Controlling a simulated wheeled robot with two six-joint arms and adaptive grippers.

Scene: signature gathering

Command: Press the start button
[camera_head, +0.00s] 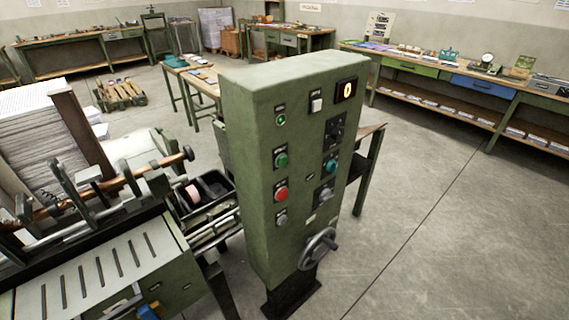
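A green control cabinet (300,215) stands upright in the middle of the view. Its left column has a small lit green lamp (281,120), a green button (281,160), a red button (281,194) and a small grey knob (281,217). Its right column has a white switch (316,105), a lit display (346,90) showing 0, a black dial (334,130), a teal-green button (330,166) and another knob (326,194). The labels are too small to read, so I cannot tell which green button is start. Neither of my grippers is in view.
A handwheel (318,249) sticks out low on the cabinet. A machine with a slotted green table (105,265) and a stack of paper sheets (40,140) is at left. Workbenches (480,85) line the back and right. The floor (430,230) at right is clear.

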